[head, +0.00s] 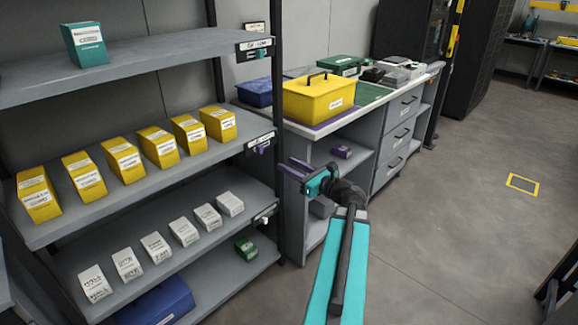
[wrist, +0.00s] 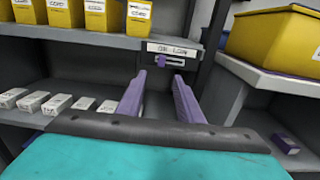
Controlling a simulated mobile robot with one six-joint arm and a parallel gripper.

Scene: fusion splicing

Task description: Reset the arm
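My arm (head: 345,255) reaches forward from the bottom of the head view, with teal and dark links. My gripper (head: 290,167) points left toward the shelf rack's right post, in front of the workbench. In the wrist view my gripper (wrist: 160,78) shows two purple fingers standing apart with nothing between them. The gripper is open and empty. Whether the fingertips touch the rack cannot be told.
A grey shelf rack (head: 150,75) at left holds yellow boxes (head: 158,146), white boxes (head: 155,247) and a teal box (head: 86,44). A workbench (head: 350,120) bears a yellow case (head: 318,100). A small purple box (head: 341,151) sits beneath. Floor at right is clear.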

